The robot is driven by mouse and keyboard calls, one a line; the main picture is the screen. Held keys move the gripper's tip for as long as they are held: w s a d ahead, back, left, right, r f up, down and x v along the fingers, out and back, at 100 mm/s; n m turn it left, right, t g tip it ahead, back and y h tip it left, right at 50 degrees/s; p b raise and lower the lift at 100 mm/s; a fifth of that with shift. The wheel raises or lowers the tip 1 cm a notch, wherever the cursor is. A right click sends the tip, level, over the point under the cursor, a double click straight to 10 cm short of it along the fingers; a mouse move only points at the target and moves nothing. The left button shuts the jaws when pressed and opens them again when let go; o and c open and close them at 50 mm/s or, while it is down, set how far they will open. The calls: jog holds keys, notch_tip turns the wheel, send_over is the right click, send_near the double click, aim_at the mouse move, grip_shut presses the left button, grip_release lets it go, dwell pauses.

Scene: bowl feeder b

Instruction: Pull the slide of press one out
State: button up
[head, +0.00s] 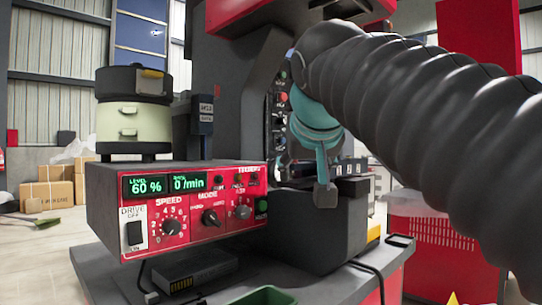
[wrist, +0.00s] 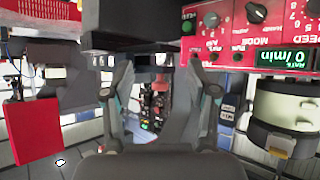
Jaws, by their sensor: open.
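The press (head: 228,85), a tall black and red machine, stands behind my arm in the head view. A dark block (head: 345,225) sits low at its front. I cannot tell for sure which part is the slide. My gripper (head: 325,192) points down in front of the press, just over or beside this block, partly hidden by my own wrist. In the wrist view, which is upside down, my gripper (wrist: 158,72) has its fingers wide apart with nothing between them. A dark block (wrist: 130,25) lies just beyond the fingertips; contact cannot be told.
A red control box (head: 180,210) with dials and green displays stands to the left. A bowl feeder (head: 133,115) rises behind it. A button panel (head: 280,110) is on the press. A green tray (head: 262,297) lies at the front edge. Cardboard boxes (head: 47,193) are far left.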

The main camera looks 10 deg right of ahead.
notch_tip(320, 180, up, 9)
jog(key=w+m+t, duration=0.1)
jog(key=t, duration=0.1)
jog(key=shift+h, duration=0.3)
jog(key=x, duration=0.4)
jog(key=b+x, duration=0.1)
jog(key=x, duration=0.8)
jog(key=shift+w+a+f, duration=0.2)
jog(key=shift+w+a, duration=0.05)
jog(key=shift+w, duration=0.05)
grip_shut()
